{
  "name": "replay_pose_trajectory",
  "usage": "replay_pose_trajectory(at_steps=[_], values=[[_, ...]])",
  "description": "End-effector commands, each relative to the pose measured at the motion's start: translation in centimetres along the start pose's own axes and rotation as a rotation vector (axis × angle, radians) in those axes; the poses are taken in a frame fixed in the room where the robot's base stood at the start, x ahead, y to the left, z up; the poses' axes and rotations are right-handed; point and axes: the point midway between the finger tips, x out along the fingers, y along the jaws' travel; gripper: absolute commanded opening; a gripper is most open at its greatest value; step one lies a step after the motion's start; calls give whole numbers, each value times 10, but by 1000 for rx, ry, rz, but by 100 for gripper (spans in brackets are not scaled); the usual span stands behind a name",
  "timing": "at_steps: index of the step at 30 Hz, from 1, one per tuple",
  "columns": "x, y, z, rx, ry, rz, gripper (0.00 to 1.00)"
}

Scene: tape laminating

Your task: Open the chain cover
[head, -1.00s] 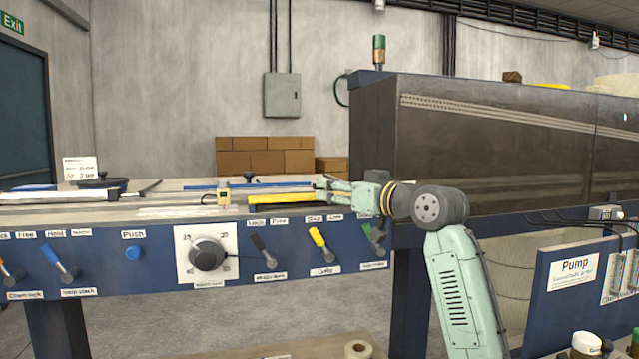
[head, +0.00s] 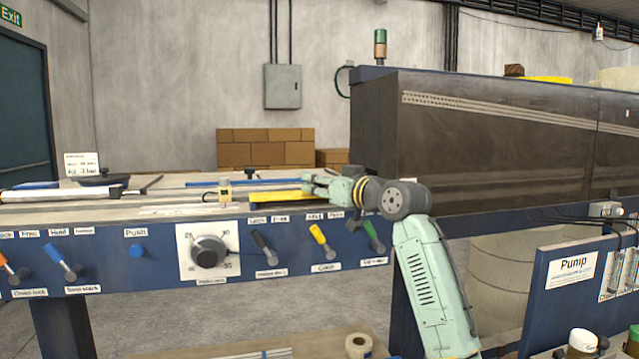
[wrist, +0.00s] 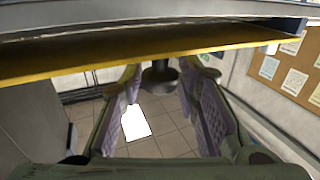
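A long yellow bar (head: 272,197), which looks like the chain cover, lies along the top of the machine table. Its yellow edge (wrist: 120,57) spans the upper part of the wrist view. My gripper (head: 309,184) is at the right end of the bar in the head view. In the wrist view my gripper (wrist: 165,76) has its two purple-padded fingers spread apart. A dark round knob (wrist: 160,78) shows between the fingertips, with space on both sides. Whether the fingers touch the bar cannot be told.
The blue front panel carries a dial (head: 208,252), a blue push button (head: 137,251) and several levers, including a yellow one (head: 321,240) and a green one (head: 373,236) below my arm. A large dark housing (head: 480,150) stands to the right. A pump panel (head: 575,268) is at lower right.

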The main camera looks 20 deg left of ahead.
Motion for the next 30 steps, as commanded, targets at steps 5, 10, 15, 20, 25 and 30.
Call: replay_pose_trajectory(at_steps=[5,10,15,20,25,30], values=[[0,0,0,0,0,0,16],[0,0,0,0,0,0,4],[0,0,0,0,0,0,0],[0,0,0,0,0,0,0],[0,0,0,0,0,0,0],[0,0,0,1,-2,0,0]])
